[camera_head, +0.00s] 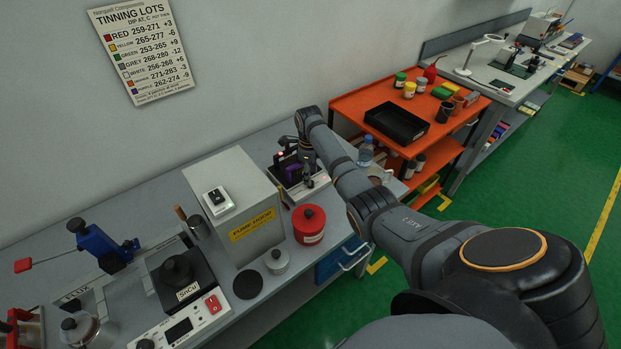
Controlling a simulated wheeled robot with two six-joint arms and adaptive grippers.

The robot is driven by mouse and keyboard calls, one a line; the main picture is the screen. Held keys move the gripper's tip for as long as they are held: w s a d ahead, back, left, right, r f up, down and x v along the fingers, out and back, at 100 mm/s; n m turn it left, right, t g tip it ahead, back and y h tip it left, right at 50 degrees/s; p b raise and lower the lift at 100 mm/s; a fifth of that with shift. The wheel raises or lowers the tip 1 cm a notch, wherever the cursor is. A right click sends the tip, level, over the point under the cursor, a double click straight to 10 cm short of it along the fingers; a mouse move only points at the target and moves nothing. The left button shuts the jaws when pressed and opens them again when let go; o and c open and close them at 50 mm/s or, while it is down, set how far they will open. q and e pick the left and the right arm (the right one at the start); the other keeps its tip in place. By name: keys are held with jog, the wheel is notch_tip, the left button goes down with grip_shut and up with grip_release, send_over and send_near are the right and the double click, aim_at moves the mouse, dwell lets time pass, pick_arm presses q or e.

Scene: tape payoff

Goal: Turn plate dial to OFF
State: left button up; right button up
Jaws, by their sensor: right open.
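My right gripper (308,178) points down over a small bench unit (302,192) behind the fume hood box. Its jaws are open, but the fingertips are small and partly lost against the unit's dark parts. A purple piece (291,170) and a small red light show on or beside that unit. I cannot make out a dial on it, nor whether the fingers touch it. Nearer, a white control box (183,329) carries a display, a red rocker switch (213,304) and a black knob (145,344) at the picture's bottom edge. No OFF mark is readable. My left gripper is not in view.
The fume hood box (256,228) with a switch on top stands left of my right gripper. A red lidded pot (309,224), a grey lidded pot (277,260) and a bottle (366,151) stand nearby. An orange cart (365,96) with a black tray is beyond.

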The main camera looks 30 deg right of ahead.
notch_tip(320, 180, down, 4)
jog(key=shift+w+r, duration=0.15)
jog(key=shift+d+f, duration=0.1)
jog(key=shift+f, duration=0.1)
jog(key=shift+c, duration=0.3)
jog(key=c, duration=0.5)
grip_shut()
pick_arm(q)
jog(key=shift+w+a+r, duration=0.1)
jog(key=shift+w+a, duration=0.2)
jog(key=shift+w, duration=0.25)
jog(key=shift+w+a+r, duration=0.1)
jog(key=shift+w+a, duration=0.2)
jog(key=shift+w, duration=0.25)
